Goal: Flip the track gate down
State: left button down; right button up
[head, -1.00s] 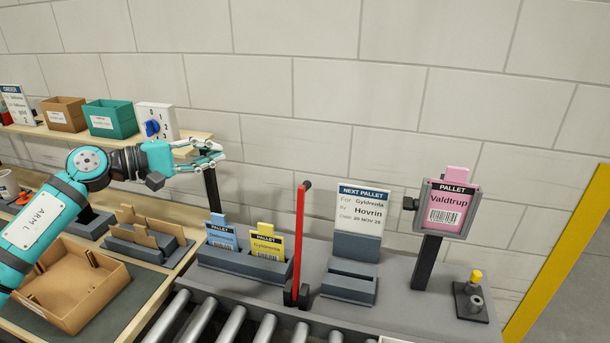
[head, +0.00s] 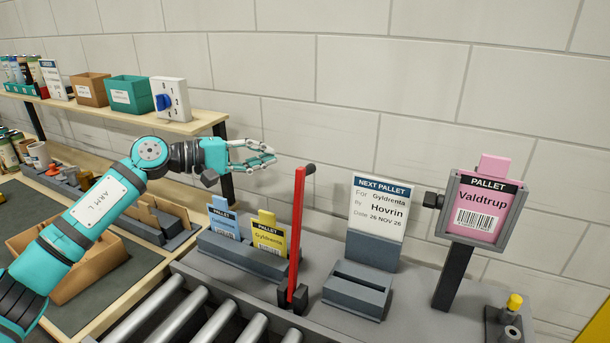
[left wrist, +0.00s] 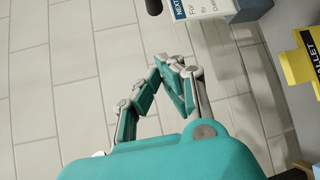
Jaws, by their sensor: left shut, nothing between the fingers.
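The track gate (head: 297,235) is a red bar standing upright, slightly tilted, from a black hinge block at the edge of the roller track (head: 185,318). Its top ends in a black handle (head: 309,169). My left gripper (head: 268,155) is shut and empty, a little left of the handle at about its height and apart from it. In the left wrist view the gripper (left wrist: 172,66) shows closed fingers with nothing between them. A dark rounded knob, probably the gate handle, shows at the top edge (left wrist: 153,6). My right gripper is not in view.
Behind the gate stand a card rack (head: 245,253) with a blue and a yellow card, a "Next pallet" sign (head: 378,205) and a framed pink "Valdtrup" card (head: 484,208). A shelf (head: 188,126) with bins and a dial is at the left. Space above the rollers is clear.

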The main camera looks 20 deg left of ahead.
pick_arm(q)
jog(key=w+d+f+p, duration=0.1)
jog(key=w+d+p, duration=0.1)
jog(key=d+p, duration=0.5)
jog(key=shift+d+f, duration=0.3)
jog(key=shift+d, duration=0.1)
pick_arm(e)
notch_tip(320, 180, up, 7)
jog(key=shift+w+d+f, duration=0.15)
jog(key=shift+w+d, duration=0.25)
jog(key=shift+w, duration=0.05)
pick_arm(q)
jog(key=shift+w, duration=0.1)
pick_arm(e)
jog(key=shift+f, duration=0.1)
